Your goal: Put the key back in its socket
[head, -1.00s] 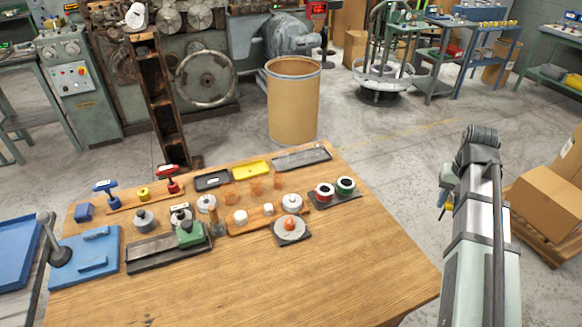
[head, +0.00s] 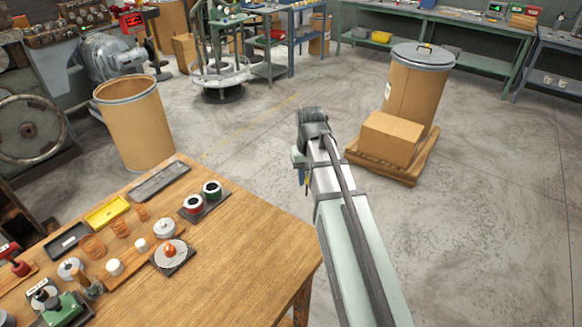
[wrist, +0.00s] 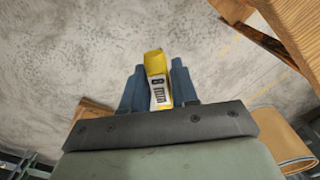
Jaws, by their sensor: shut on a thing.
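My gripper (wrist: 158,88) shows in the wrist view with its two blue fingers shut on a yellow thing (wrist: 153,63), which has a pale face with dark marks. I cannot tell whether this is the key. In the head view my gripper (head: 303,178) is small and mostly hidden behind my arm, over the floor beyond the table's right edge. No empty socket can be made out.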

